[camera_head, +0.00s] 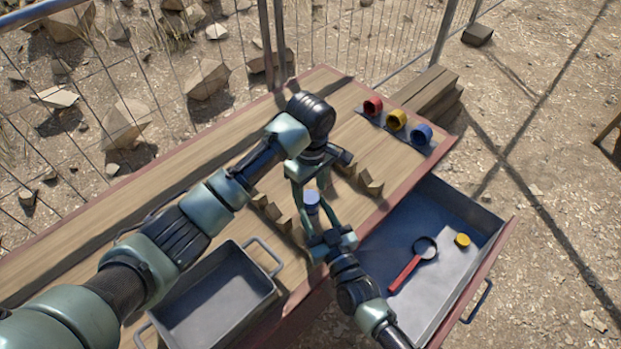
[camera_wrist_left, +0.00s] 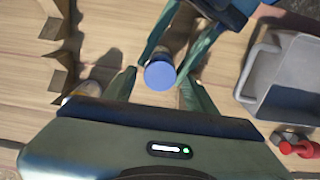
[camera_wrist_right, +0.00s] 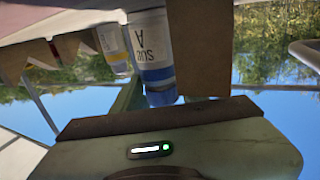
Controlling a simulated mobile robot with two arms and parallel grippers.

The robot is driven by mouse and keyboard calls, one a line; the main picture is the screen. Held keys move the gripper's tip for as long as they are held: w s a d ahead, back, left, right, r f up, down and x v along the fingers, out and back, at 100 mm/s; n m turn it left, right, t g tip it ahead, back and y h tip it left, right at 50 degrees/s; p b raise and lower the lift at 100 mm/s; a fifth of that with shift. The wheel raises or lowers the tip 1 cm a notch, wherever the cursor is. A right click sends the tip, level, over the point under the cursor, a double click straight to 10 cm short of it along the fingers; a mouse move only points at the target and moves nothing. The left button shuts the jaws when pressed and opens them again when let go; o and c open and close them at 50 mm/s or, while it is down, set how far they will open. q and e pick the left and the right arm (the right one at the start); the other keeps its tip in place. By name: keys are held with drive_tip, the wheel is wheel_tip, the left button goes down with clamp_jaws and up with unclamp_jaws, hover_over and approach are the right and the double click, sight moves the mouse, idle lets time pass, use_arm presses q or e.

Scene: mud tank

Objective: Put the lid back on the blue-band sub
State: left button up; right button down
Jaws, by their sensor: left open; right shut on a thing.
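The blue-band sub (camera_wrist_right: 153,45), a white cylinder lettered SUB A, is in my right gripper (camera_head: 318,226), which is shut on it over the table. A blue lid (camera_wrist_left: 160,76) shows as a round disc at the sub's upper end; it also shows in the head view (camera_head: 312,198). I cannot tell whether it is fully seated. My left gripper (camera_wrist_left: 159,80) is open, with its fingers on either side of the lid. My left arm hides part of the table in the head view.
Wooden cradles (camera_head: 371,183) stand beside the grippers. Red (camera_head: 373,106), yellow (camera_head: 397,120) and blue (camera_head: 422,135) round holders stand at the far right corner. A grey tray (camera_head: 262,297) is at front left. The open drawer (camera_head: 455,205) holds a red-handled magnifier (camera_head: 405,273) and yellow cap (camera_head: 462,240).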

use_arm(q)
drive_tip(key=shift+f, duration=0.75)
drive_tip(key=c, duration=1.2)
drive_tip(key=o, duration=1.3)
drive_tip(key=shift+r, duration=0.1)
drive_tip(key=shift+r, duration=2.2)
